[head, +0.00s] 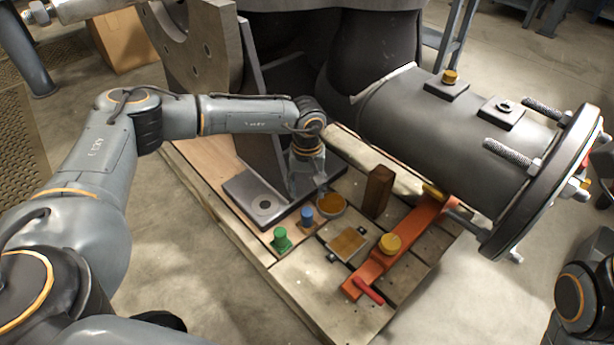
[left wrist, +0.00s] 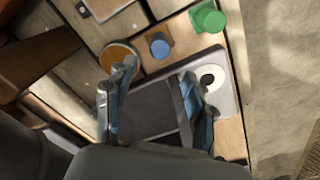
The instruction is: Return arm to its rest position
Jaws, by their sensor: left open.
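My left arm reaches from the left over the wooden pallet (head: 290,290). Its gripper (head: 304,182) hangs beside the grey bracket (head: 262,130), above its base plate (head: 262,200), partly hidden by the wrist. In the left wrist view the gripper (left wrist: 159,72) has its fingers apart with nothing between them. Beyond the fingertips lie a round amber-filled dish (left wrist: 118,54), a blue knob (left wrist: 159,46) and a green knob (left wrist: 208,17). Part of my right arm shows at the lower right of the head view; its gripper is out of view.
A large grey cylinder (head: 440,130) with a studded flange (head: 550,180) fills the right. Open floor lies left of the pallet.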

